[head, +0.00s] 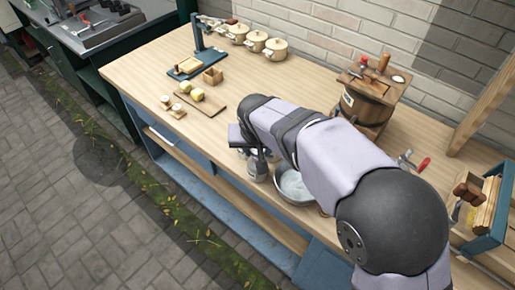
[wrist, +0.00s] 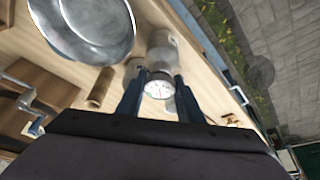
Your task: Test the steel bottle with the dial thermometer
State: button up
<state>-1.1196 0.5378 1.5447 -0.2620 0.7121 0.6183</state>
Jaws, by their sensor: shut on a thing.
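My gripper (wrist: 158,98) is shut on the dial thermometer (wrist: 158,85), whose round white face shows between the two blue fingers in the wrist view. The steel bottle (wrist: 162,46) is a grey cylinder just beyond the dial in that view. In the head view, a grey bottle-like shape (head: 258,170) stands near the bench's front edge, just below my gripper (head: 245,150). The thermometer's stem is hidden, so I cannot tell whether it is in the bottle's mouth.
A wide metal bowl (head: 292,187) stands right beside the bottle; it also shows in the wrist view (wrist: 92,28). A wooden churn (head: 369,98) stands behind my arm. A board with yellow pieces (head: 197,95) lies to the left. The bench (head: 135,72) is clear at its left end.

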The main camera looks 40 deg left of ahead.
jog(key=shift+f+b, duration=0.3)
jog(key=shift+f, duration=0.15)
jog(key=shift+r, duration=0.15)
dwell(0.3)
jog(key=o, duration=0.9)
jog(key=c, duration=0.3)
jog(key=shift+c, duration=0.2)
jog(key=shift+p+v, duration=1.35)
jog(key=shift+v, duration=1.15)
